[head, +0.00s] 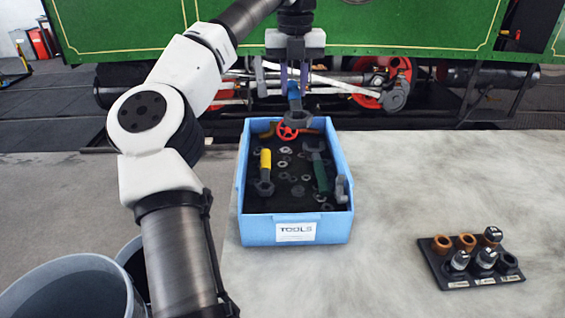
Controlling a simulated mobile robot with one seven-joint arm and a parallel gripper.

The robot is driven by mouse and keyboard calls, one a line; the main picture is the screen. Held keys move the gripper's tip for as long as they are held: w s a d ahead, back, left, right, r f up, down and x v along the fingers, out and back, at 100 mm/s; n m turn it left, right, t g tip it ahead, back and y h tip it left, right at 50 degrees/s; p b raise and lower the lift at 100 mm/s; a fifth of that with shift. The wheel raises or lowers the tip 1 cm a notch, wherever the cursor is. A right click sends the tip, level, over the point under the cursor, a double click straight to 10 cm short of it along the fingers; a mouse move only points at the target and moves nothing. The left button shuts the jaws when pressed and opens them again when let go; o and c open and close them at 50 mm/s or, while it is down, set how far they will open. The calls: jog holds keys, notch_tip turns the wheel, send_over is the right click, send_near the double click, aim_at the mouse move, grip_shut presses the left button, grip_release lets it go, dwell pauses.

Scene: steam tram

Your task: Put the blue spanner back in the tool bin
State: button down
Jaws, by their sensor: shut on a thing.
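The blue spanner (294,99) hangs upright from my gripper (293,84), with its dark open-ended head pointing down. My gripper is shut on its blue handle. The spanner is above the far end of the light blue tool bin (297,231), which has a white TOOLS label on its front. The head overlaps the bin's far part in the picture, close to a red wheel-shaped thing (287,132). I cannot tell whether they touch. Inside the bin lie a yellow-handled spanner (265,170), a green-handled spanner (319,172) and several grey washers or nuts.
A dark tray (440,272) with several copper and dark fittings lies to the right on the pale surface. Grey buckets (70,285) stand at the lower left. The green tram side (400,25) and its running gear (380,85) are behind the bin.

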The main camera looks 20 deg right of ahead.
aim_at(292, 170)
jog(key=shift+w+f, duration=0.1)
notch_tip(292, 170, down, 20)
jog(key=shift+r+p, duration=0.25)
jog(key=shift+p, duration=0.45)
jog(key=c, duration=1.2)
grip_release()
jog(key=shift+f, duration=0.1)
jog(key=r+b, duration=0.2)
jog(key=r, duration=1)
jog(key=shift+s+r, duration=0.15)
jog(key=shift+s, duration=0.05)
